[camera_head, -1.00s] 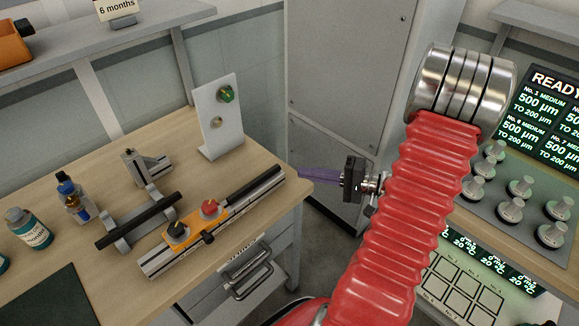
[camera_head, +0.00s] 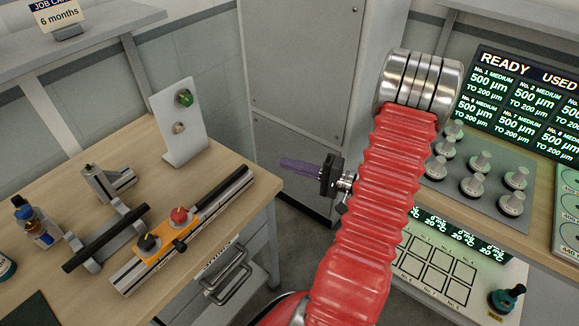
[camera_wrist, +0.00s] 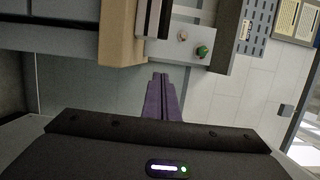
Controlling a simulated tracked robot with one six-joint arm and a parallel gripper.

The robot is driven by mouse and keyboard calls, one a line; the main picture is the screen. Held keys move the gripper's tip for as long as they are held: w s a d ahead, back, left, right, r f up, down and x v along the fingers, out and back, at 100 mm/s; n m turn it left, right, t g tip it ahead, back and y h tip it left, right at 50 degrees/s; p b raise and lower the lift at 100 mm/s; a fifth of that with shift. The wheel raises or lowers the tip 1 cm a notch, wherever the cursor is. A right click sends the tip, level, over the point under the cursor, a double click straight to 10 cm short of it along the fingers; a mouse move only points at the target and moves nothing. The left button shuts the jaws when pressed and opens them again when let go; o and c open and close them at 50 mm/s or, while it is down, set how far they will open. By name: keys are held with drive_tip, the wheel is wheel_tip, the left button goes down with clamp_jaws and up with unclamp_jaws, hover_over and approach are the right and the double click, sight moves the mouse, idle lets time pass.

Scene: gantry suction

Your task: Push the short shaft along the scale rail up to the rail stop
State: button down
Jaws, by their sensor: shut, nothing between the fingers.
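The scale rail (camera_head: 128,279) is a pale bar lying diagonally on the wooden bench. A dark rod, apparently the short shaft (camera_head: 222,190), lies along its far right part. An orange piece (camera_head: 184,236) with a black and a red knob sits on the rail; I cannot tell which part is the rail stop. My gripper (camera_head: 283,162), with purple fingers, is shut and empty. It is beyond the bench's right edge, apart from the rail and shaft. The fingers also show in the wrist view (camera_wrist: 160,76), with the rail end (camera_wrist: 142,18) ahead.
A longer dark rod (camera_head: 98,243) rests on grey supports left of the rail. A white upright plate (camera_head: 180,143) with a green knob stands behind. Bottles (camera_head: 36,226) stand at the left. A control panel (camera_head: 480,200) is at the right. Open floor lies between bench and panel.

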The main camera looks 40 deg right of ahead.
drive_tip(key=x, duration=0.8)
drive_tip(key=a, duration=0.3)
drive_tip(key=shift+s, duration=0.2)
drive_tip(key=shift+s+a, duration=0.1)
drive_tip(key=shift+a, duration=0.45)
